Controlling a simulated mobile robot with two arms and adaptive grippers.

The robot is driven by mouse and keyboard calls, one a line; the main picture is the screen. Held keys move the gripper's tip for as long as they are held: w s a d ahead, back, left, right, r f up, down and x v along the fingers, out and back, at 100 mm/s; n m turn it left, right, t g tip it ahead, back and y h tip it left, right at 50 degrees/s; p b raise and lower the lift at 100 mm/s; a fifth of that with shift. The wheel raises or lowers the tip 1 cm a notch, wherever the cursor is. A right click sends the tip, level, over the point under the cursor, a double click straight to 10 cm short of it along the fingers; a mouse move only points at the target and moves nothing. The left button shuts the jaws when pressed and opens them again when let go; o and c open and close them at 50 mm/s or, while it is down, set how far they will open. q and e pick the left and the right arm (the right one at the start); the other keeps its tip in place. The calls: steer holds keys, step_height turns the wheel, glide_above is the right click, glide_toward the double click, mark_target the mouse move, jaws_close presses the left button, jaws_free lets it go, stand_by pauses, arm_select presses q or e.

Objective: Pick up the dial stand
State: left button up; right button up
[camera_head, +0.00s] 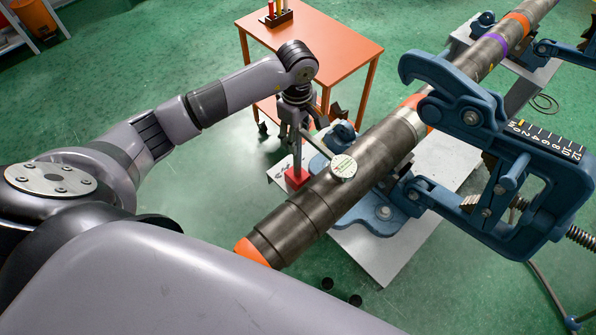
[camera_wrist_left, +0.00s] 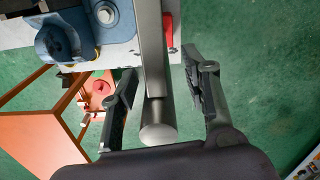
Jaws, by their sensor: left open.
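The dial stand has a red base (camera_head: 297,178), an upright grey post and a slanted arm ending in a round white-faced dial (camera_head: 343,167). It stands on the pale plate beside the pipe, with the dial against the pipe's upper side. My left gripper (camera_head: 295,138) points down over the stand's post, above the red base. In the left wrist view, the open fingers (camera_wrist_left: 160,72) stand on either side of the grey post (camera_wrist_left: 157,122), with gaps visible at both sides. The red base is partly hidden there. My right gripper is not in view.
A thick dark pipe (camera_head: 317,198) with an orange end runs diagonally beside the stand, held in a blue pipe vise (camera_head: 470,105). The pale plate (camera_head: 388,258) lies under the vise. An orange table (camera_head: 318,50) stands behind my left arm. Green floor is open at left.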

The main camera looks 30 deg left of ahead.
arm_select(q)
jaws_close()
stand_by(0.5)
stand_by(0.5)
steer(key=shift+w, duration=0.15)
